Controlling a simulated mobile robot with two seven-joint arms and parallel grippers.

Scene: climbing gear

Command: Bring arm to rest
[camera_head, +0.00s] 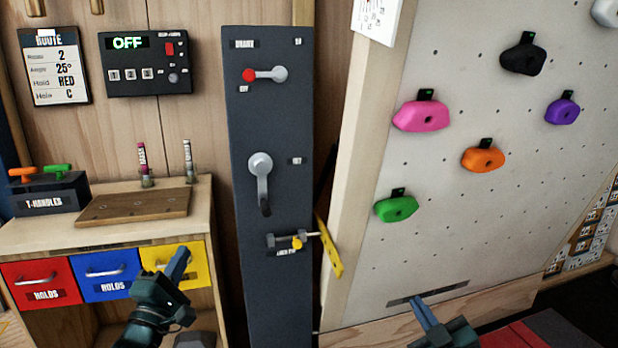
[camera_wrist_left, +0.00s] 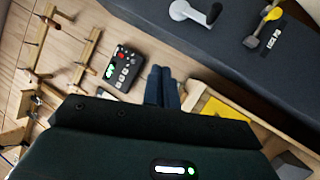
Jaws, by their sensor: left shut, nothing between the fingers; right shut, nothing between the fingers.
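My left gripper (camera_head: 178,262) is shut and empty in front of the yellow drawer (camera_head: 196,264) of the bench. Its closed fingers also show in the left wrist view (camera_wrist_left: 161,88). My right gripper (camera_head: 422,312) is at the bottom of the head view, in front of the climbing wall's lower edge. Its fingers are together with nothing between them. Neither gripper touches anything that I can make out.
A dark panel (camera_head: 268,120) with a red-knobbed lever, a grey crank (camera_head: 262,180) and a yellow-knobbed pin (camera_head: 298,242) stands between bench and wall. The climbing wall (camera_head: 450,220) bears coloured holds. The bench (camera_head: 100,238) carries a T-handle box (camera_head: 50,195) and a wooden board (camera_head: 135,206).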

